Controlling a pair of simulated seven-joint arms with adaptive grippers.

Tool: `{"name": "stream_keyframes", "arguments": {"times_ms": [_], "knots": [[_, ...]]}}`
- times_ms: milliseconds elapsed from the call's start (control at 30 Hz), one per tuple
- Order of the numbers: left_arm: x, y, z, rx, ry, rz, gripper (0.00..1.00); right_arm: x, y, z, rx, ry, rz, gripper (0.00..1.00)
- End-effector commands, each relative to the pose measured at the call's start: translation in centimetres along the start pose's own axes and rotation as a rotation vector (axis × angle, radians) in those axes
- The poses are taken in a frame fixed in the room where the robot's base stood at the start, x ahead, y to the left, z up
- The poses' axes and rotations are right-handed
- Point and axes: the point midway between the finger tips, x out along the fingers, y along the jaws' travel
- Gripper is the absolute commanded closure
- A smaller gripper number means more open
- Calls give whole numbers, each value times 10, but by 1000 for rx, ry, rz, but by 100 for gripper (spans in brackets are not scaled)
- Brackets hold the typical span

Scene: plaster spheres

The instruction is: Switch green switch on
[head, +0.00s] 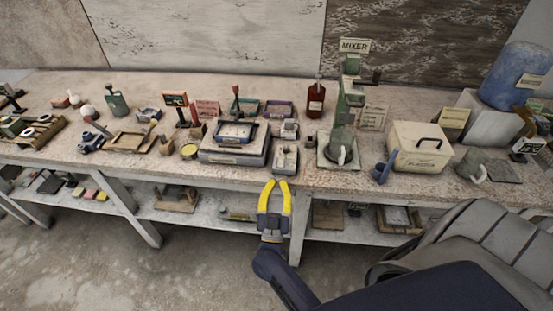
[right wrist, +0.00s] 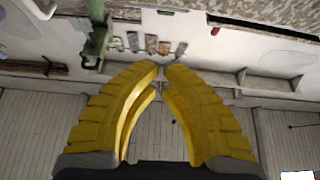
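I cannot pick out a green switch with certainty. A small grey box with knob-like parts (head: 285,158) sits near the workbench's front edge, its details too small to tell. The mixer (head: 350,95) has a green column and stands to its right. My right gripper (head: 276,182) has yellow fingers and is in front of the bench edge, just below the grey box in the picture. The fingers (right wrist: 161,68) also show in the right wrist view, with a narrow gap between the tips and nothing held. My left gripper is out of view.
The workbench (head: 60,85) is crowded. A framed scale-like device (head: 235,148) is left of the grey box; a cream box (head: 418,147) and a blue drum (head: 517,75) are at right. A lower shelf (head: 215,210) holds small items. Several small paddle-shaped pieces (right wrist: 150,44) show beyond the fingertips.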

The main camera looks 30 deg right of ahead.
Motion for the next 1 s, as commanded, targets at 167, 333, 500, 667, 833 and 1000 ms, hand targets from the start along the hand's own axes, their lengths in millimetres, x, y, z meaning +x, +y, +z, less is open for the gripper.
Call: {"name": "stream_keyframes", "arguments": {"times_ms": [167,333,500,667,833,1000], "knots": [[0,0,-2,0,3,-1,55,0,0,0,0,0,-1,100],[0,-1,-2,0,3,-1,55,10,0,0,1,1,-1,100],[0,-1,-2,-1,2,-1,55,34,0,0,2,3,0,100],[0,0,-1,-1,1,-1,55,63,0,0,1,3,0,100],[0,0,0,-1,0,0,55,92,0,0,0,3,-1,100],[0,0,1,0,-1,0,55,96,-1,15,-4,-3,-5,100]]}}
